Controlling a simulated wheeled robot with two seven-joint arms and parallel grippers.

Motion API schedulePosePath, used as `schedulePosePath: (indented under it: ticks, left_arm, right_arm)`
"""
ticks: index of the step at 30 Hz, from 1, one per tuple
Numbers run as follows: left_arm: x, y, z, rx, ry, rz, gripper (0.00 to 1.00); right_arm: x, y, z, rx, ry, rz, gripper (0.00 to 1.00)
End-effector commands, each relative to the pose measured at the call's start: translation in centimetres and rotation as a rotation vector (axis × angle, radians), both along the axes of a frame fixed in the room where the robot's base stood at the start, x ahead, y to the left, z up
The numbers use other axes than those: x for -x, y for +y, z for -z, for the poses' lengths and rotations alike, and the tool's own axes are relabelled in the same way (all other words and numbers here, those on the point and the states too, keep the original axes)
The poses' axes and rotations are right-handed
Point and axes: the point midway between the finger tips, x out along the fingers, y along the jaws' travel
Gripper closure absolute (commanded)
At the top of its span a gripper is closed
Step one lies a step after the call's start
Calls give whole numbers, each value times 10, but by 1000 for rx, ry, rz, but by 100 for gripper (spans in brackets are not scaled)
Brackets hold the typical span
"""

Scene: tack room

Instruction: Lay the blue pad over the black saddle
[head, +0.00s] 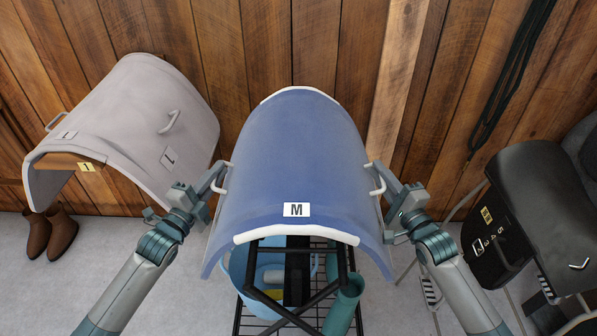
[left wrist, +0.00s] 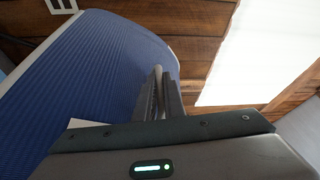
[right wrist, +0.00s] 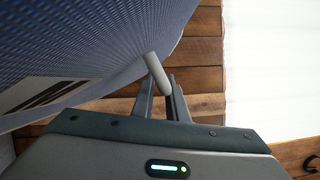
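The blue pad (head: 292,150) is a curved sheet with a white edge and an "M" label, in the middle of the head view. It arches above a black wire stand; whether it rests on it I cannot tell. My left gripper (head: 212,182) is shut on the light handle at the pad's left side, seen between the fingers in the left wrist view (left wrist: 162,92). My right gripper (head: 386,182) has its fingers around the right handle, which fills the gap at their tips in the right wrist view (right wrist: 160,88). The black saddle (head: 535,185) stands at the right, partly cut off.
A grey curved cover (head: 125,125) with handles sits on a wooden rack at the left, with brown boots (head: 50,232) below. Under the pad are a blue bucket (head: 238,268) and a green cylinder (head: 343,308). Dark straps (head: 510,75) hang on the wooden wall behind.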

Motion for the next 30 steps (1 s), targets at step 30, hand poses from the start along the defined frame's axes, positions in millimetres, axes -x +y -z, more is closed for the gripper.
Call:
schedulePosePath:
  ticks: [30]
  left_arm:
    - [0, 1, -46, 1, 1, -1, 100]
  right_arm:
    - [0, -1, -50, -2, -7, 0, 100]
